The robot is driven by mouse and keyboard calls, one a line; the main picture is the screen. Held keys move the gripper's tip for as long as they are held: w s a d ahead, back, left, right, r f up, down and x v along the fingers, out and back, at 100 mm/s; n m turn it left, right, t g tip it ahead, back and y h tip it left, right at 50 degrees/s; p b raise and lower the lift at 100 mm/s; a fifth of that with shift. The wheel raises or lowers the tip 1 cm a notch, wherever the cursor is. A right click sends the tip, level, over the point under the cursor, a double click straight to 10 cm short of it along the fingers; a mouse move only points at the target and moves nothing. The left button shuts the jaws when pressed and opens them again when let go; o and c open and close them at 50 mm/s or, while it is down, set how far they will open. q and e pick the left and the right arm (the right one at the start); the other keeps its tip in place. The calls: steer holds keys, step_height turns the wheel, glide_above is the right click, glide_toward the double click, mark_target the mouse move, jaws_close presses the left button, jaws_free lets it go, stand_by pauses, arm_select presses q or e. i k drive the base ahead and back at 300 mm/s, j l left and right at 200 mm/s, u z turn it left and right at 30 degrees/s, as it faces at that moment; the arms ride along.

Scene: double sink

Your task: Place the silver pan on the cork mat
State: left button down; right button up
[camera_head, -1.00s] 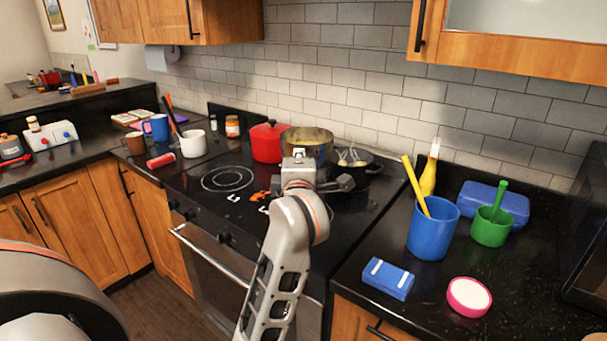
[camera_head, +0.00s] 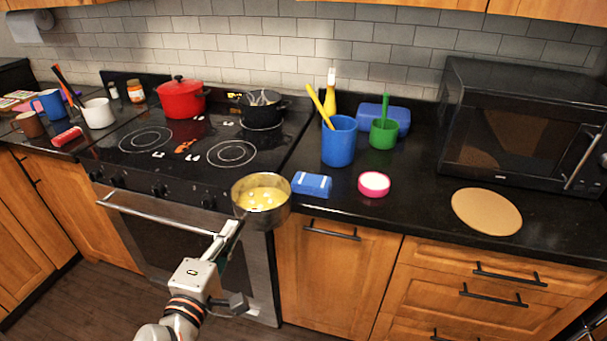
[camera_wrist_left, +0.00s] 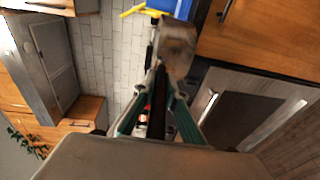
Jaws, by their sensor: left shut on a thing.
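The silver pan (camera_head: 262,214) holds yellow contents with small pale pieces. My left gripper (camera_head: 230,232) is shut on its handle and holds it in the air in front of the counter edge, near the right end of the stove. In the left wrist view the pan (camera_wrist_left: 178,42) shows beyond the closed fingers (camera_wrist_left: 160,100), its side tilted in that picture. The round tan cork mat (camera_head: 486,212) lies flat and bare on the counter at the right, in front of the microwave. My right gripper is not in view.
A blue box (camera_head: 312,184) and a pink-rimmed round container (camera_head: 374,184) sit on the counter between pan and mat. Behind them stand a blue cup (camera_head: 338,145) and a green cup (camera_head: 384,134). A black microwave (camera_head: 520,130) stands behind the mat.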

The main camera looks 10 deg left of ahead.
mark_target(467, 219)
steer(key=k, duration=0.55)
steer(key=k+z, duration=0.1)
steer(key=z, duration=2.2)
steer(key=j, duration=0.6)
steer(key=k+j, duration=0.15)
steer(key=j, duration=0.5)
steer(key=j+z, duration=0.1)
steer(key=j, duration=0.5)
